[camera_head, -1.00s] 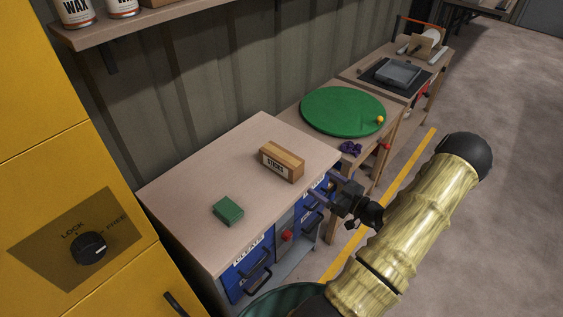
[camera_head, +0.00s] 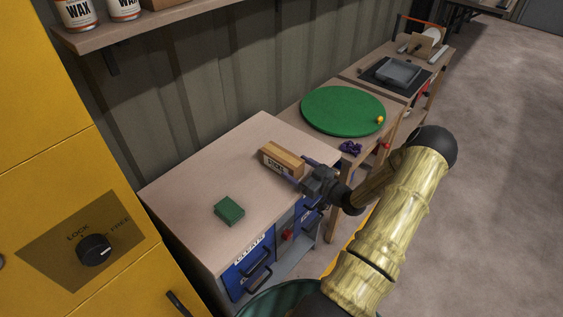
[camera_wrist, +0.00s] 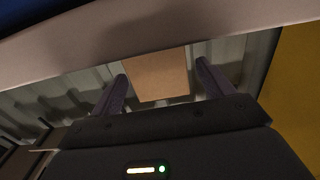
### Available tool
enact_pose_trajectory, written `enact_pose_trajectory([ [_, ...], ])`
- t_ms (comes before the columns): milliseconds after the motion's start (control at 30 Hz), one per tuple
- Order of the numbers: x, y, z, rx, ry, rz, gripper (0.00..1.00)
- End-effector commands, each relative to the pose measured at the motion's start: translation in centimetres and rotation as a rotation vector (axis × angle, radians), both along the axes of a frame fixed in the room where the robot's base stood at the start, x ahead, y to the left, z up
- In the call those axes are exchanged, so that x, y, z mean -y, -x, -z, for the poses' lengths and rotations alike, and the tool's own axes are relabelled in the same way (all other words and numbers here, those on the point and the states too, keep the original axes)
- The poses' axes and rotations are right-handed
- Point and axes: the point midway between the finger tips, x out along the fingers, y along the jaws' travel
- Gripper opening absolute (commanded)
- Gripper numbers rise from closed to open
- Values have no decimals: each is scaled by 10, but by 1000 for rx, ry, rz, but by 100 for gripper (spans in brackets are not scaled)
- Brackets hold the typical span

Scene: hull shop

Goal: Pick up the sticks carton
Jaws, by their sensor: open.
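The sticks carton (camera_head: 279,156) is a tan box with a dark printed label, lying on the wooden top of the cabinet (camera_head: 200,185). My gripper (camera_head: 297,170) is open at the carton's right end, its two purple fingers pointing at it. In the wrist view the carton (camera_wrist: 158,78) shows as a plain brown face between the two spread fingers (camera_wrist: 161,70). A gap shows on each side of it there. The gripper hides part of the carton's near end in the head view.
A small green box (camera_head: 229,209) lies on the same top, nearer the front. Blue drawers (camera_head: 250,262) with handles are below. A yellow cabinet (camera_head: 60,200) stands at left. A round green mat (camera_head: 343,110) lies on the table beyond.

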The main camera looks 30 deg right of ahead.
Motion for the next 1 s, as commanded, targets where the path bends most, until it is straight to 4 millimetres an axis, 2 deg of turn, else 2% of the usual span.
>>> enact_pose_trajectory([
  [367, -15, -45, -4, 1, -1, -1, 80],
  [900, -16, -47, -3, 0, 0, -1, 80],
  [933, -16, -47, -3, 0, 0, -1, 78],
  [1000, -16, -47, -3, 0, 0, -1, 64],
])
